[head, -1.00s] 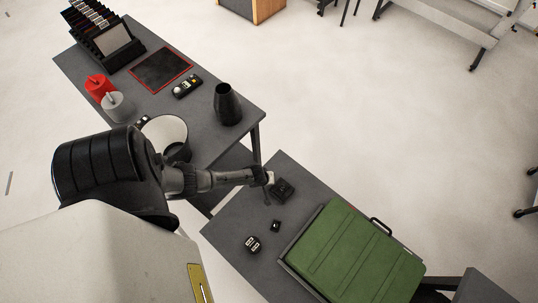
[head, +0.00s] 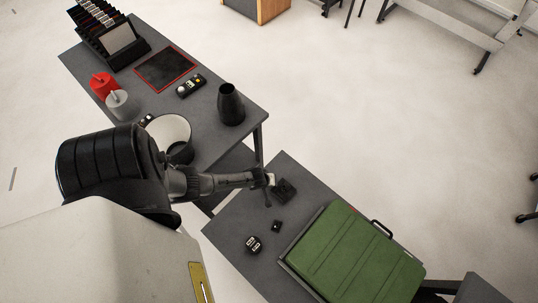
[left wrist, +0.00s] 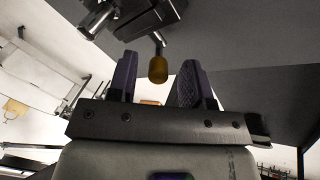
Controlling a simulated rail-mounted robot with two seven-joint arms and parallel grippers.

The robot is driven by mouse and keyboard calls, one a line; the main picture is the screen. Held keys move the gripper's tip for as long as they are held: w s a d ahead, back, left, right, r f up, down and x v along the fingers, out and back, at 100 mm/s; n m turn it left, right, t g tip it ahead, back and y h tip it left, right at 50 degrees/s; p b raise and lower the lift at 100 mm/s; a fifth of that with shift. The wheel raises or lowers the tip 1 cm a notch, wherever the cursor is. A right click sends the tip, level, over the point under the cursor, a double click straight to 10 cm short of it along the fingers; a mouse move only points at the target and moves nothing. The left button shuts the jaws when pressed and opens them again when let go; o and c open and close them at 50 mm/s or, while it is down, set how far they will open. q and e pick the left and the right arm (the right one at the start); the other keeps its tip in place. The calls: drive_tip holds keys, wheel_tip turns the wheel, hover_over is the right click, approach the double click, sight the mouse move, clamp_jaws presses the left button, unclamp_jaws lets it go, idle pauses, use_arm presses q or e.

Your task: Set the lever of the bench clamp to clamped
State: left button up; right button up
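The bench clamp (head: 286,190) is a small black device on the grey table near the tip of my left arm in the head view. In the left wrist view its dark body (left wrist: 150,15) is at the top, and a thin lever with an amber knob (left wrist: 158,70) points toward the gripper. My left gripper (left wrist: 158,62) is open, with one finger on each side of the knob and visible gaps. In the head view the left gripper (head: 269,181) is beside the clamp, small and partly hidden. My right gripper is in neither view.
A large green case (head: 355,255) fills the table's right part. A small black block (head: 277,226) and a black two-part item (head: 253,244) lie nearby.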

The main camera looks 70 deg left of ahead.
use_arm(q)
drive_tip(key=shift+s+d+r+p, duration=0.15)
drive_tip(key=shift+r+p, duration=0.15)
drive_tip(key=shift+r, duration=0.2)
drive_tip(key=p+v, duration=0.3)
drive_tip(key=v, duration=0.9)
drive_tip(key=shift+s+r+p, duration=0.15)
drive_tip(key=shift+r+p, duration=0.2)
